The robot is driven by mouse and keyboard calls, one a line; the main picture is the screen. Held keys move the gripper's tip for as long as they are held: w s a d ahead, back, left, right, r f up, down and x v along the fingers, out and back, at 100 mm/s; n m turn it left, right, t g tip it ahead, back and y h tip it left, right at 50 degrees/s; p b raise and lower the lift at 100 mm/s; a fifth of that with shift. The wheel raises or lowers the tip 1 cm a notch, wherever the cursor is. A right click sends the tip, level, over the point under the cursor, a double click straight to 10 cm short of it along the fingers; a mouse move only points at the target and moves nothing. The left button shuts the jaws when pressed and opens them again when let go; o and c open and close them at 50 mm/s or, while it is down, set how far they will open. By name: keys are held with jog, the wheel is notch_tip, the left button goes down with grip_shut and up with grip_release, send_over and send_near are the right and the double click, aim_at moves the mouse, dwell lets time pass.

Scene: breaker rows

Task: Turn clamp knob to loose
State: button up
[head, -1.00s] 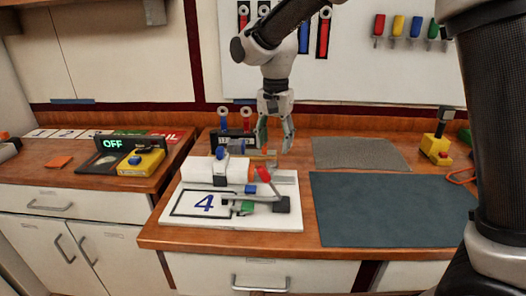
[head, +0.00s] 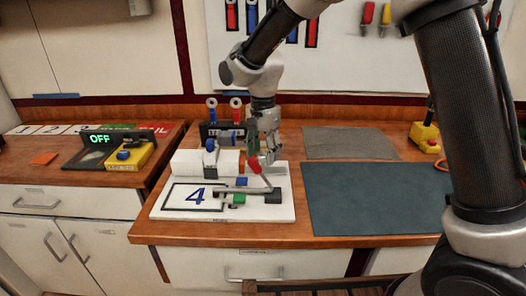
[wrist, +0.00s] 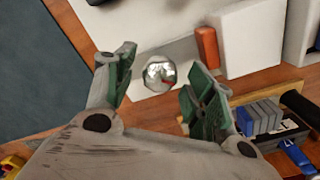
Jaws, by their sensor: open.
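In the wrist view a round silver knob (wrist: 160,73) with a small red mark sits on a pale plate; it appears to be the clamp knob. My gripper (head: 262,158) is open and points down. In the wrist view its green-padded fingers stand on either side of the knob, apart from it. In the head view it is over the right rear of the white board (head: 282,210) marked 4. There the knob is hidden by my gripper. A red-tipped lever (head: 254,165) stands in front of the fingers; its red part also shows in the wrist view (wrist: 206,47).
A white block (head: 188,163) and a blue-topped part (head: 210,150) are on the board's left. A rack (head: 222,130) with blue and red tools stands behind. A dark mat (head: 370,197) and grey mat lie clear at right. A unit (head: 98,139) reading OFF is left.

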jog(key=shift+f, duration=0.1)
jog(key=c, duration=1)
